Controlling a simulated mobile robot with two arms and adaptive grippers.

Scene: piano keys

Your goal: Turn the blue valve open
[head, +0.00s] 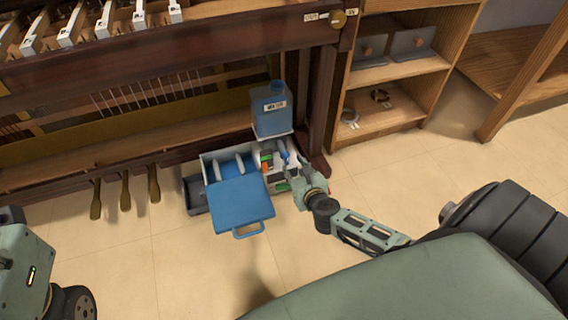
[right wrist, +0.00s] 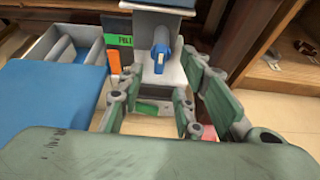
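The blue valve (right wrist: 161,54) is a small blue handle on a pale spout under the blue water container (head: 270,110). It also shows small in the head view (head: 283,155), and its handle appears to point downward. My right gripper (right wrist: 160,78) is open, with its fingers spread to either side below and in front of the valve. Nothing is seen between the fingers, and they look apart from the valve. In the head view my right gripper (head: 290,168) is beside the container's stand. My left gripper is not in view; only part of the left arm shows.
A toolbox with a blue lid (head: 240,200) stands open left of the valve. The piano's dark wooden leg (head: 318,115) is close on the right. Brass pedals (head: 125,190) are farther left. A wooden shelf (head: 385,70) stands right. Tiled floor is clear in front.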

